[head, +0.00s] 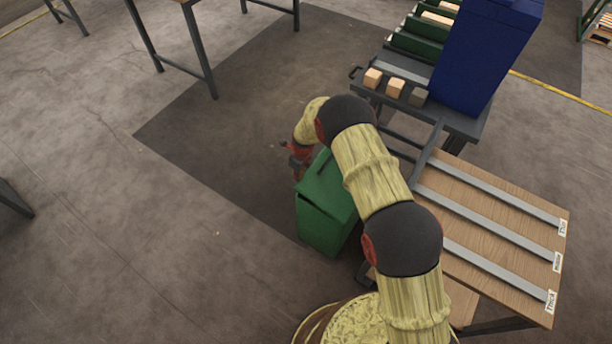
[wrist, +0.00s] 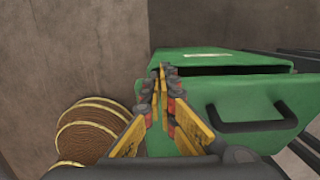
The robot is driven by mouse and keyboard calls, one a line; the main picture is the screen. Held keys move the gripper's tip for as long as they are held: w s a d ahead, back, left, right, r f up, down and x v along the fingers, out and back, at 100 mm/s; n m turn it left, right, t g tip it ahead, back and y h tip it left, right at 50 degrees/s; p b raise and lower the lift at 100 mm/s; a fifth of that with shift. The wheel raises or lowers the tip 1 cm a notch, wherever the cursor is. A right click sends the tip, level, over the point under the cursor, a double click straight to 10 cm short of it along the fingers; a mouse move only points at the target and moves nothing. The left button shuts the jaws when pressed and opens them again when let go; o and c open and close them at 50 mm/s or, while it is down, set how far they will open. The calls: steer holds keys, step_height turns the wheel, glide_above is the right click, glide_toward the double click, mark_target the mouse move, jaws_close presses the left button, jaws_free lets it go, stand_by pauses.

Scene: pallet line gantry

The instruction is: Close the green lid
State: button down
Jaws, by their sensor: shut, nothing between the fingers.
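The green box (head: 322,228) stands on the left of my arm in the head view, partly covered by it. Its green lid (head: 322,185) is on the upper side; in the wrist view the lid (wrist: 215,102) shows a dark handle (wrist: 252,122). A dark gap shows between the lid and the box's far rim (wrist: 205,56), so the lid looks ajar. My gripper (head: 297,160) is shut and empty at the box's far left. In the wrist view its fingertips (wrist: 160,70) overlap the lid's left edge; I cannot tell whether they touch.
A wooden sloped board (head: 485,230) with grey rails stands to the right. Behind it is a dark bench (head: 463,122) with a blue bin (head: 487,55) and small blocks (head: 396,88). Open floor (head: 215,145) lies to the left, with table legs at the back.

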step_height(320, 180, down, 8)
steer(key=w+a+g+h+b, duration=0.1)
steer(key=a+h+b, duration=0.1)
steer(key=b, duration=0.3)
steer(key=shift+w+a+f+g+h+b, duration=0.2)
steer(key=shift+w+g+h+b, duration=0.1)
steer(key=shift+b, duration=0.1)
steer(key=shift+s, duration=0.1)
